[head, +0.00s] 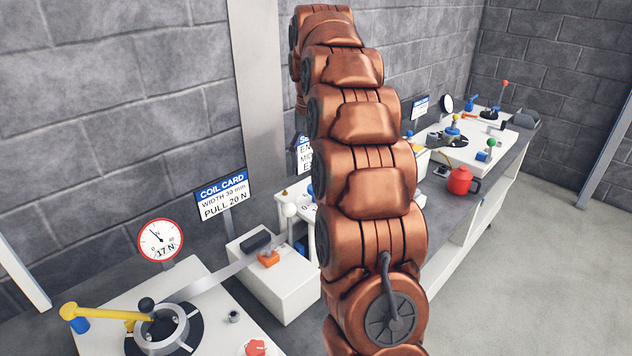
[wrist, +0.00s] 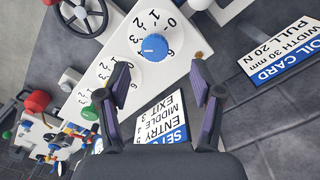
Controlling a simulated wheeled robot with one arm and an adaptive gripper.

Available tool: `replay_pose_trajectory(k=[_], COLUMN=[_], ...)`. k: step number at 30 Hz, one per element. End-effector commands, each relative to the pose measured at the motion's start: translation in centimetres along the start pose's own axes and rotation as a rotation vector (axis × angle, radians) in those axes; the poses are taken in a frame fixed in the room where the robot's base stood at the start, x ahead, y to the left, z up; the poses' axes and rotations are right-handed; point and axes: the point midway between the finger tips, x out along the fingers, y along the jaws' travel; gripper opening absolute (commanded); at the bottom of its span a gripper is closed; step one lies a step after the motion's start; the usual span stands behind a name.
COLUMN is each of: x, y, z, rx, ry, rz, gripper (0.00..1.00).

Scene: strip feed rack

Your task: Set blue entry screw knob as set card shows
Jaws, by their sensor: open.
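The blue entry screw knob (wrist: 154,47) sits on a white panel with a numbered dial around it, in the wrist view. I cannot clearly read where its pointer stands. My gripper (wrist: 160,75) is open and empty, its two dark fingers spread on either side below the knob in the picture, apart from it. The set card (wrist: 162,120) appears upside down between the fingers, with entry, middle and exit lines; its digits are small.
More numbered dials (wrist: 105,68) lie along the panel. The coil card (head: 222,194) reads width 30 mm, pull 20 N. A round gauge (head: 160,240) shows 17 N. A yellow lever (head: 100,314) stands at the front left and a red kettle (head: 461,181) farther along the bench.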

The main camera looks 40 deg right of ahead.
Motion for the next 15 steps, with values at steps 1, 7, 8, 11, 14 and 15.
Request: replay_pose_trajectory(k=[1, 7, 8, 11, 14, 15], x=[0.0, 0.2, 0.2, 0.8, 1.6, 2.0], y=[0.3, 0.9, 0.9, 0.9, 0.9, 0.9], z=[-0.6, -1.2, -1.2, -1.3, -1.2, -1.2], rx=[0.011, 0.028, 0.028, 0.028, 0.027, 0.027], ry=[0.004, 0.007, 0.006, 0.007, 0.004, 0.002], rz=[0.0, 0.0, 0.0, 0.0, 0.001, 0.001], gripper=[0.66, 0.66, 0.66, 0.66, 0.66, 0.66])
